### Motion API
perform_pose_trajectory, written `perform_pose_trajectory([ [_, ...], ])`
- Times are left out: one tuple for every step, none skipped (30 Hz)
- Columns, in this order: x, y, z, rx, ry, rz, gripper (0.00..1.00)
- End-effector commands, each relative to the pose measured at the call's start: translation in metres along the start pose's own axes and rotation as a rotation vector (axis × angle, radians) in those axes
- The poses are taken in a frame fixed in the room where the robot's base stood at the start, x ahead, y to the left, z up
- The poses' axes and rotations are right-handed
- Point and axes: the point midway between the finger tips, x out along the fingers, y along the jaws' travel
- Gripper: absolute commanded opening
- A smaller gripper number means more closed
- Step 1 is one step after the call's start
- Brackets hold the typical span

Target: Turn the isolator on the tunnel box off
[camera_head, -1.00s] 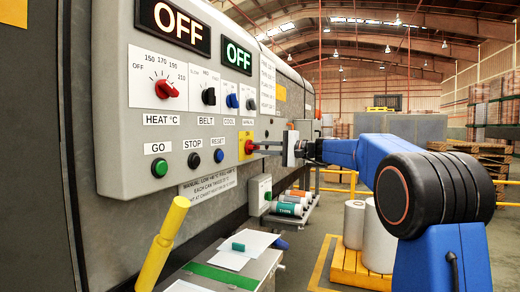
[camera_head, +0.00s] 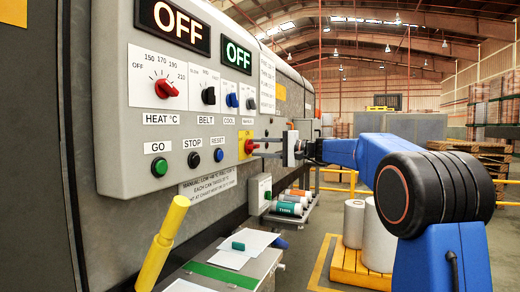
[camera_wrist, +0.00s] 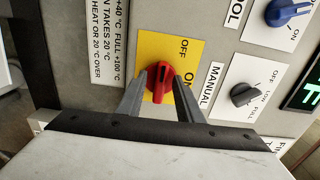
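The isolator is a red knob (camera_wrist: 160,84) on a yellow plate (camera_wrist: 155,48) in the wrist view. OFF is printed at its upper right and ON at its right. My gripper (camera_wrist: 160,86) has one finger on each side of the knob, apart, with a small gap seeming to show. In the head view my gripper (camera_head: 268,147) reaches in from the right to the isolator (camera_head: 242,147) on the tunnel box's panel (camera_head: 120,120).
Close by are the blue COOL knob (camera_wrist: 287,12), the black MANUAL knob (camera_wrist: 243,94) and the GO, STOP and RESET buttons (camera_head: 194,159). A yellow lever (camera_head: 163,243) and a bench with papers (camera_head: 225,260) stand below. Both displays (camera_head: 172,25) read OFF.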

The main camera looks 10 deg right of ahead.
Motion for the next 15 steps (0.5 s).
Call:
perform_pose_trajectory([
  [0.0,0.0,0.0,0.0,0.0,0.0,0.33],
  [0.0,0.0,0.0,0.0,0.0,0.0,0.33],
  [0.0,0.0,0.0,0.0,0.0,-0.001,0.33],
  [0.0,-0.001,0.0,0.0,0.0,-0.001,0.33],
  [-0.001,-0.001,0.0,0.0,0.001,-0.001,0.33],
  [-0.003,-0.001,0.0,0.0,0.001,-0.001,0.33],
  [-0.005,-0.001,-0.001,0.0,0.002,-0.001,0.33],
  [-0.007,-0.001,-0.001,0.0,0.002,-0.001,0.33],
  [-0.011,-0.001,-0.001,0.0,0.002,-0.001,0.33],
  [-0.015,-0.001,-0.001,0.0,0.002,-0.001,0.33],
  [-0.02,-0.001,-0.001,0.0,0.003,-0.001,0.33],
  [-0.026,-0.001,-0.001,0.0,0.003,-0.001,0.33],
  [-0.032,-0.001,-0.001,0.0,0.004,-0.001,0.33],
  [-0.038,-0.001,-0.001,-0.001,0.004,-0.001,0.33],
  [-0.046,-0.001,-0.001,-0.001,0.004,-0.001,0.33],
])
